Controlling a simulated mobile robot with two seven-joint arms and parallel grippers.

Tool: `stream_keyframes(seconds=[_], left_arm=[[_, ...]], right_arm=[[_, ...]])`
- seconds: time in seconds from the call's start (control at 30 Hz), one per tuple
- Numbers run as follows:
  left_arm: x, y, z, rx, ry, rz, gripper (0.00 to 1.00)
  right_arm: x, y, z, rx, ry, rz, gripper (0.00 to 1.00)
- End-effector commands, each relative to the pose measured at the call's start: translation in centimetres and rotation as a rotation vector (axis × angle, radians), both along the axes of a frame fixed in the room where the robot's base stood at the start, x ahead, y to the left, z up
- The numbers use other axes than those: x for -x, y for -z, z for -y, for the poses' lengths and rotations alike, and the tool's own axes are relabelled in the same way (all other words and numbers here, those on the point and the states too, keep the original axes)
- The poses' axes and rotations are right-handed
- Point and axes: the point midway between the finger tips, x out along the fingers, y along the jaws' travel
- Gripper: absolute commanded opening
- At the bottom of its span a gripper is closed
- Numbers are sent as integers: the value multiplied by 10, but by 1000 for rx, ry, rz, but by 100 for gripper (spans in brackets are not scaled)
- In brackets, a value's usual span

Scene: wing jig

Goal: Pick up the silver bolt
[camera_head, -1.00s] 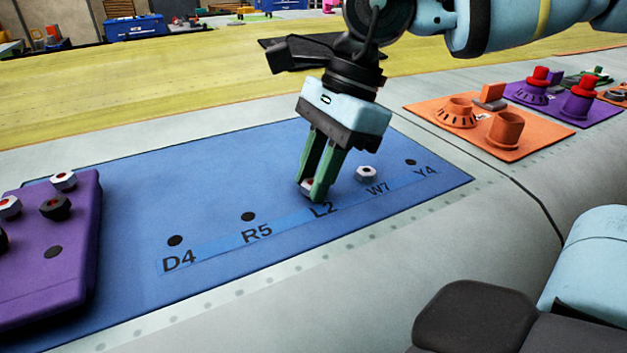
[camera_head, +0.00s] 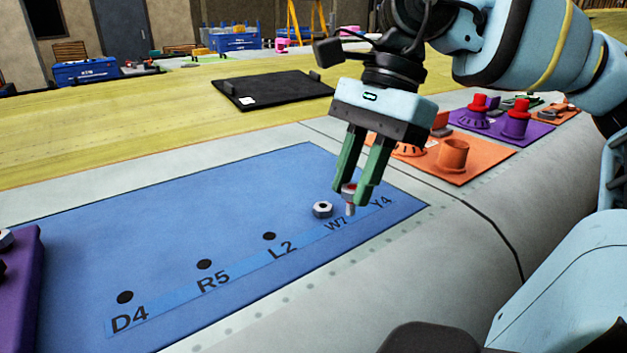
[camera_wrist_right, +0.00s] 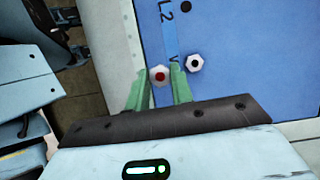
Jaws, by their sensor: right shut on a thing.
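The silver bolt (camera_head: 349,193), with a red mark on its head, is between the green fingers of my right gripper (camera_head: 353,198). The gripper is shut on it and holds it upright above the blue mat (camera_head: 210,220), near the W7 and Y4 labels. In the right wrist view the bolt head (camera_wrist_right: 160,75) shows as a white hex with a red centre between the fingertips. A second silver hex piece with a dark centre (camera_head: 323,209) sits at W7, beside the held bolt and apart from it. My left gripper is out of view.
Dark holes show at D4 (camera_head: 125,297), R5 (camera_head: 204,264) and L2 (camera_head: 269,236). A purple block (camera_head: 20,285) stands at the left edge. Orange (camera_head: 470,165) and purple (camera_head: 535,132) mats with fixtures lie at right. A black mat (camera_head: 275,88) lies behind.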

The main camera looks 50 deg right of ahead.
Motion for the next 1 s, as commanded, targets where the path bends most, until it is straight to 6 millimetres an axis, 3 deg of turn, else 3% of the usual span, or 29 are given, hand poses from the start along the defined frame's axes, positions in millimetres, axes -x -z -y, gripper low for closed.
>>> stream_keyframes(seconds=[0.4,1.0], left_arm=[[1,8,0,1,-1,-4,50],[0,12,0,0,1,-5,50]], right_arm=[[31,-3,33,-5,0,2,1],[41,-5,42,1,-1,-1,1]])
